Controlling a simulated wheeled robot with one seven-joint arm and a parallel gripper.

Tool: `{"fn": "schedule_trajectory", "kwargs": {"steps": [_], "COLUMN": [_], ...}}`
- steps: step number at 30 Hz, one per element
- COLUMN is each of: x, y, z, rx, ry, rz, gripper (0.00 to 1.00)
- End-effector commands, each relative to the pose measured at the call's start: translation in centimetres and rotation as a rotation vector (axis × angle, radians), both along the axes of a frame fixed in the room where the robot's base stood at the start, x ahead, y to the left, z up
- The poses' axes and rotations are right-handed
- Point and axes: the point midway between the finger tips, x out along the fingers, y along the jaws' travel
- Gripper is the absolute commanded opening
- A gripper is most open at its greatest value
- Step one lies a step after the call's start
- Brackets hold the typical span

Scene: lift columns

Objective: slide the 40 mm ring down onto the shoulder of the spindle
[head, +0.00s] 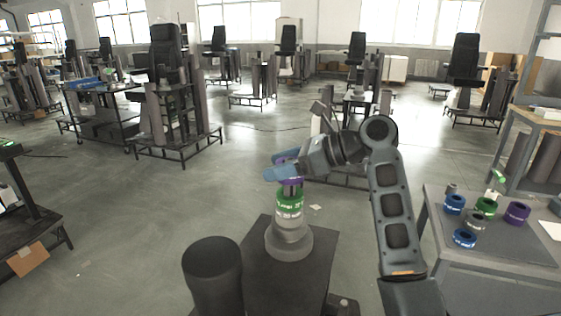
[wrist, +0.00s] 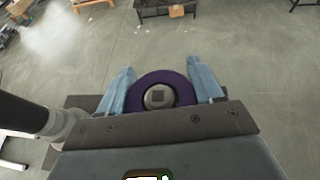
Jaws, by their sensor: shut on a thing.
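My gripper (head: 283,169) is shut on a purple ring (wrist: 166,79), with one blue finger on each side of it in the wrist view. The purple ring also shows in the head view (head: 291,181), partly hidden by a finger, just above a green ring. The grey spindle (head: 289,241) stands upright on a dark block, with the green ring (head: 289,204) around its upper part. In the wrist view the spindle's end (wrist: 159,97), with a square mark, shows through the purple ring's hole. I cannot tell whether the purple ring is around the spindle or only above it.
A dark cylinder (head: 213,275) stands at the left of the block. A side table (head: 484,262) at the right carries several rings, including another purple ring (head: 517,213) and a blue ring (head: 464,238).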

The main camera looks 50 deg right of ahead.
Motion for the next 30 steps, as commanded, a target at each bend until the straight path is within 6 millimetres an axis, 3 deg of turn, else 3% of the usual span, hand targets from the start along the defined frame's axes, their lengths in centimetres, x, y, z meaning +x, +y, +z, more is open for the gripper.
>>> {"fn": "schedule_trajectory", "kwargs": {"steps": [18,30], "x": [0.0,0.0], "y": [0.1,0.0], "z": [-2.8,-3.3], "rx": [0.002,-0.001], "ry": [0.001,0.0], "rz": [0.0,0.0], "gripper": [0.26,0.26]}}
